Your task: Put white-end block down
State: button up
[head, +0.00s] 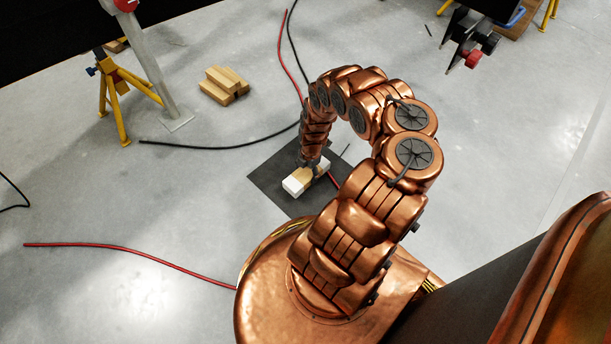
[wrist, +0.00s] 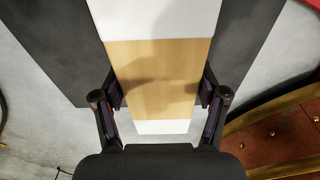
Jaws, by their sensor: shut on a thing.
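The white-end block (head: 294,186) has a wooden middle and white ends. My gripper (head: 312,170) is shut on it over the dark square mat (head: 268,180), near my base. In the wrist view, the fingers of my gripper (wrist: 160,95) press both sides of the block's wooden middle (wrist: 158,62). A large white end points away from the palm, and a short strip of white shows near the palm. The dark mat (wrist: 245,40) and pale floor show beyond the block. I cannot tell whether the block touches the mat.
A small stack of wooden blocks (head: 223,86) lies on the floor at the upper left, near a yellow stand (head: 115,90) and grey post. Red cable (head: 125,250) and black cable (head: 215,146) cross the floor. The floor on the right is mostly clear.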

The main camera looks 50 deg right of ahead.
aim_at(306, 171)
jog(key=shift+w+d+f+b, duration=0.15)
jog(key=shift+w+d+b, duration=0.3)
jog(key=shift+w, duration=0.2)
jog(key=shift+w+d+f+b, duration=0.1)
jog(key=shift+w+d+b, duration=0.3)
jog(key=shift+w, duration=0.2)
notch_tip(306, 171, down, 4)
jog(key=b, duration=0.3)
jog(key=shift+r, duration=0.25)
jog(key=shift+w+r, duration=0.1)
jog(key=o, duration=1.4)
jog(key=shift+d, duration=0.1)
